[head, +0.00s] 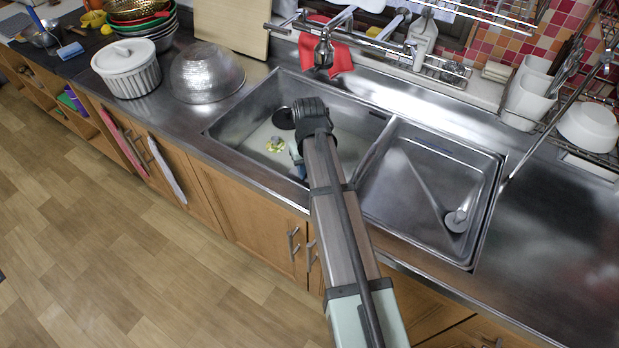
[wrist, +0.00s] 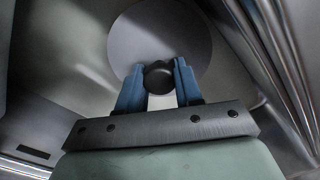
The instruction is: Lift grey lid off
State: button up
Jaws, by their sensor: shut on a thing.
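The grey lid (wrist: 160,35) is a flat round disc with a dark knob (wrist: 158,84), seen in the wrist view. My gripper (wrist: 158,72) has its blue fingers shut on the knob, one on each side. In the head view my arm reaches into the left basin of the sink (head: 240,118), and only a bit of blue finger (head: 297,156) shows beside it. The lid is not clear in the head view, where my arm covers that part of the basin. I cannot tell whether the lid rests on something or hangs free.
A dark round piece (head: 283,118) and a small yellow-green item (head: 275,145) are in the left basin. The right basin (head: 415,190) holds a long-handled utensil (head: 457,218). A white lidded pot (head: 127,75) and metal bowl (head: 205,75) stand left.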

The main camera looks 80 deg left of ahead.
jog(key=shift+d+f, duration=0.1)
jog(key=shift+f, duration=0.05)
notch_tip(320, 180, up, 18)
jog(key=shift+r, duration=0.1)
dwell(0.6)
